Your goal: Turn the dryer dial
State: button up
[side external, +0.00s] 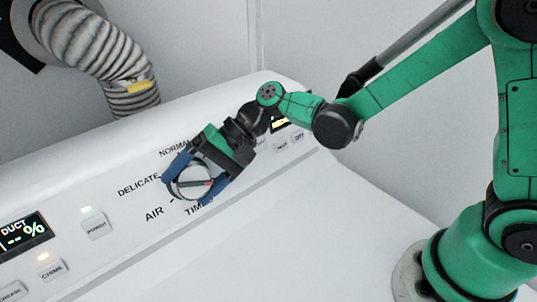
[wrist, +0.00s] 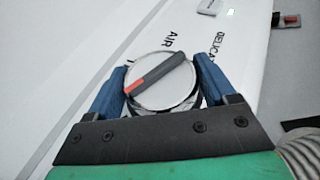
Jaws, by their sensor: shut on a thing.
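The dryer dial (side external: 188,186) is a round silver knob with a dark grip bar that has a red end. It sits on the sloped white control panel, among the printed words NORMAL, DELICATE, AIR and TIMED, the last partly hidden. In the wrist view the dial (wrist: 160,82) is between the fingers, its bar slanting with the red end at lower left. My gripper (side external: 193,183) is shut on the dial, one blue finger on either side of its rim. In the wrist view my gripper (wrist: 162,86) shows both fingers against the dial's sides.
Left of the dial, the white panel (side external: 140,222) has lit buttons and a small display (side external: 23,236) reading DUCT and a percent sign. More buttons and a display lie right of my gripper. A ribbed grey duct hose (side external: 95,50) hangs behind the panel. The white dryer top in front is clear.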

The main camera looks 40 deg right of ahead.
aim_at(206, 173)
jog(key=shift+y, duration=0.6)
jog(key=o, duration=1.1)
jog(key=shift+o, duration=0.2)
jog(key=shift+v, duration=2.85)
jog(key=shift+s+a, duration=0.1)
jog(key=shift+s+d+t+h, duration=0.1)
jog(key=shift+d+t+h, duration=0.25)
jog(key=shift+t+h, duration=0.05)
jog(key=s+d+n+t+h, duration=0.2)
jog(key=s+d+h, duration=0.1)
jog(key=d+h, duration=0.2)
jog(key=s+d+n+t+h, duration=0.2)
jog(key=d+h, duration=0.4)
jog(key=d, duration=0.3)
jog(key=shift+s+d+r, duration=0.4)
jog(key=shift+s+r, duration=0.05)
jog(key=shift+s, duration=0.2)
